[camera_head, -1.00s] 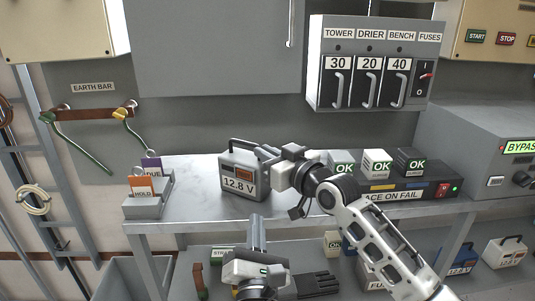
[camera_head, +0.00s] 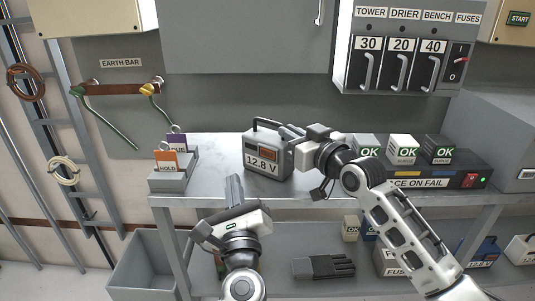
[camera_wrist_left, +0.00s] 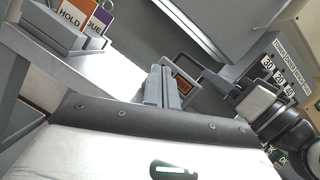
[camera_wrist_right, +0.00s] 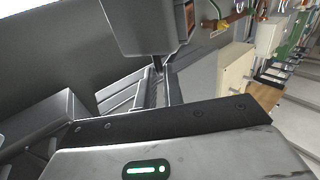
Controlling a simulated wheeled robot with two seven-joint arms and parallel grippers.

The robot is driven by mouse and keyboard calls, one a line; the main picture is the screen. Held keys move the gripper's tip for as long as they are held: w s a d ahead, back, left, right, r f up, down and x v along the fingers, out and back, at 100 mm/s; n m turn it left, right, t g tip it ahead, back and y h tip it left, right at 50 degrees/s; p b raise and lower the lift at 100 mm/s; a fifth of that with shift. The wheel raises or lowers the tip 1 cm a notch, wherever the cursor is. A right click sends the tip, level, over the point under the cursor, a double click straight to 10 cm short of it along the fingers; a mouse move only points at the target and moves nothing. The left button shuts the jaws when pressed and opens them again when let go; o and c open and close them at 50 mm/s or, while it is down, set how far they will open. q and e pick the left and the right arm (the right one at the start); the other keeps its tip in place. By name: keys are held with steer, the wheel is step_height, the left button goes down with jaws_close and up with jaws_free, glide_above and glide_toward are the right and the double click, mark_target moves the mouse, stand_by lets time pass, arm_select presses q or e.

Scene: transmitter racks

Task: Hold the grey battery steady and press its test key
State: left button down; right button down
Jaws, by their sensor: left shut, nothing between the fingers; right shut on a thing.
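The grey battery (camera_head: 252,151) stands on the bench in the head view, with a dark handle on top, a 12.8 V label and an orange-brown patch on its front. I cannot tell the test key apart there. My right gripper (camera_head: 286,131) is shut on the battery's handle at its right end; the right wrist view shows the fingers (camera_wrist_right: 156,75) closed against the battery (camera_wrist_right: 145,28). My left gripper (camera_head: 234,182) is shut and empty, in front of the battery and lower left of it, not touching it. In the left wrist view its fingers (camera_wrist_left: 162,72) partly cover the battery.
A stand (camera_head: 172,180) with HOLD and DUE cards is left of the battery. OK surge blocks (camera_head: 403,149) sit on a dark unit (camera_head: 430,179) at right. Bare bench top lies between stand and battery.

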mark_target(265, 152)
arm_select(q)
steer(key=shift+w+d, duration=0.8)
steer(key=shift+w, duration=0.45)
steer(key=shift+w+d, duration=0.8)
steer(key=shift+w, duration=0.4)
steer(key=shift+w+d, duration=0.8)
steer(key=shift+w, duration=0.45)
steer(key=shift+w+d, duration=0.1)
steer(key=shift+w+d, duration=0.15)
steer(key=shift+w, duration=0.1)
steer(key=shift+w+d, duration=0.1)
steer(key=shift+w, duration=0.1)
steer(key=shift+w+d, duration=0.3)
steer(key=shift+w, duration=0.05)
stand_by(0.6)
steer(key=shift+s+a, duration=0.45)
steer(key=shift+s, duration=0.35)
steer(key=shift+s+a, duration=0.1)
steer(key=shift+s, duration=0.05)
